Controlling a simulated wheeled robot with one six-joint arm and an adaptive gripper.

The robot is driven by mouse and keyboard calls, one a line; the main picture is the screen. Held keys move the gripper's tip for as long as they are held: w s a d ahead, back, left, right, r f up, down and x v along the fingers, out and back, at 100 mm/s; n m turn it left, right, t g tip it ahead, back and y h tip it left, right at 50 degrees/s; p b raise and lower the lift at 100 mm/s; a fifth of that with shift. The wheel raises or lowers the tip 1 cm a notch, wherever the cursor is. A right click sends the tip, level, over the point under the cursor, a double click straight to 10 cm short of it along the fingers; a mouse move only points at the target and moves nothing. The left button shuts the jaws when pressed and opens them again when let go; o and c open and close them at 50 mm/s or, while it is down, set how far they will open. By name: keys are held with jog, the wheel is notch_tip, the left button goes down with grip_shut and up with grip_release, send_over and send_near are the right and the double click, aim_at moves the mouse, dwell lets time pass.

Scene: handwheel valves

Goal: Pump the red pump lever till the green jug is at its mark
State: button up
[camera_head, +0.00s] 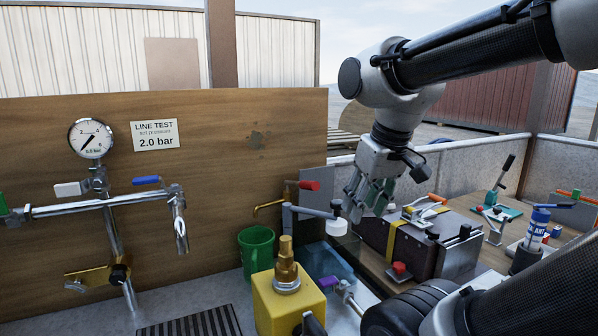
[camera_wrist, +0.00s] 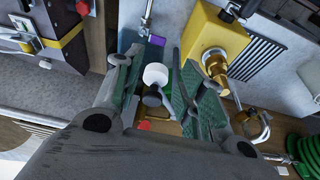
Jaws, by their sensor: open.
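A red-ended handle (camera_head: 309,185) sticks out beside a grey plate on the wooden panel, above a brass spout (camera_head: 268,206). The green jug (camera_head: 257,252) stands below the spout, against the panel; its mark and the level inside cannot be seen. My gripper (camera_head: 368,200) is open and empty, pointing down to the right of the red handle. In the wrist view my gripper (camera_wrist: 157,62) has its fingers apart, with a white knob (camera_wrist: 155,75) showing between them. A small red patch (camera_wrist: 143,125) shows behind it; I cannot tell whether it is the handle's end.
A grey crank arm with the white knob (camera_head: 336,226) stands near my gripper, behind a yellow block (camera_head: 290,300) with a brass fitting. A pressure gauge (camera_head: 91,138) and pipes are at left. A dark case (camera_head: 410,243) and tools crowd the right bench.

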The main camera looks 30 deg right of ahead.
jog(key=w+r+g, duration=0.1)
jog(key=w+r, duration=0.1)
jog(key=w, duration=0.4)
jog(key=w+r+g, duration=0.1)
jog(key=w+r, duration=0.2)
jog(key=w, duration=0.3)
jog(key=w+a+r+g, duration=0.1)
jog(key=w+r, duration=0.1)
jog(key=w, duration=0.4)
jog(key=shift+w+a+r+g, duration=0.1)
jog(key=shift+w+r+g, duration=0.15)
jog(key=shift+r+g, duration=0.15)
jog(key=shift+w, duration=0.15)
jog(key=shift+f, duration=4.45)
jog(key=shift+c, duration=0.4)
grip_shut()
